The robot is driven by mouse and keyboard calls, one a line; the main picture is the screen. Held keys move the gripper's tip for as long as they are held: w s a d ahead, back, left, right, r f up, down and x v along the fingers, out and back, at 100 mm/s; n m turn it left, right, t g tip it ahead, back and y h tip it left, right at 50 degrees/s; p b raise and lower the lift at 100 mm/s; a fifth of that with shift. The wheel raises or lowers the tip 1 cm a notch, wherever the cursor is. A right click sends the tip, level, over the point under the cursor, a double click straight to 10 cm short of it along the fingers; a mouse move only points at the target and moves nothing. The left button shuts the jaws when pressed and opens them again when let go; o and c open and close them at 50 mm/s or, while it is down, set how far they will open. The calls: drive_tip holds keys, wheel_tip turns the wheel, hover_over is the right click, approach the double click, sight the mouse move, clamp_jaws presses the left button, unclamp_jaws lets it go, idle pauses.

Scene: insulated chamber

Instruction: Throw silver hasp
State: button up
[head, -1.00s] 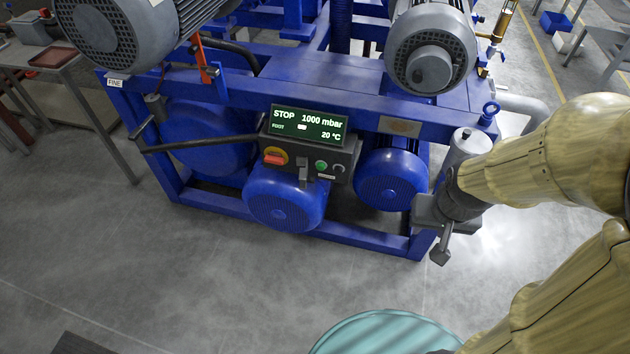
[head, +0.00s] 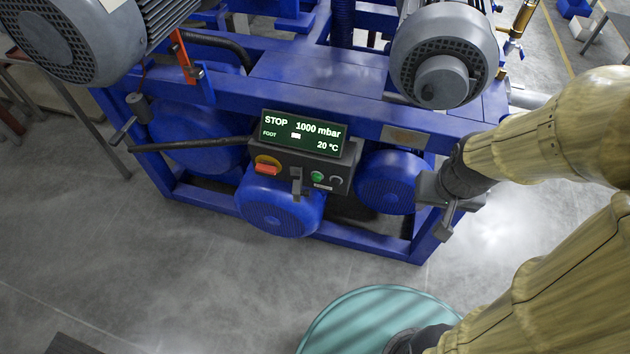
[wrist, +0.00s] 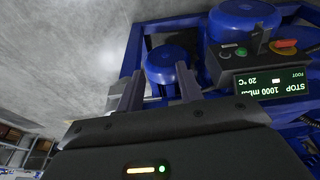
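The silver hasp (head: 297,182) is a small grey piece hanging at the front of the dark control box (head: 338,178), between the red-and-yellow rotary switch (head: 267,166) and the green button (head: 316,176). My gripper (head: 440,218) is to the right of the box, by the right end of the blue frame. In the wrist view my gripper (wrist: 160,82) has its two fingers apart with nothing between them.
The display (head: 303,133) above the box reads STOP, 1000 mbar, 20 °C. A dark lever bar (head: 190,145) runs left of it. Blue round housings (head: 280,205) and frame beams (head: 290,92) surround the box.

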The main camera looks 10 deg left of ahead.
drive_tip(key=shift+w+d, duration=0.1)
drive_tip(key=shift+w, duration=0.35)
drive_tip(key=shift+o, duration=0.4)
drive_tip(key=shift+s, duration=0.15)
drive_tip(key=shift+o, duration=0.3)
drive_tip(key=w+a+f+n+t+y+b, duration=0.1)
drive_tip(key=w+f+n+t+y+b, duration=0.3)
drive_tip(key=w+f+n, duration=1.05)
drive_tip(key=s+a+f+n+g+y+b, duration=0.3)
drive_tip(key=a+f+n+y, duration=0.4)
drive_tip(key=a+n+y, duration=0.3)
drive_tip(key=shift+s+n+g+y+b, duration=0.4)
drive_tip(key=shift+n+g+b, duration=0.35)
drive_tip(key=shift+b, duration=0.35)
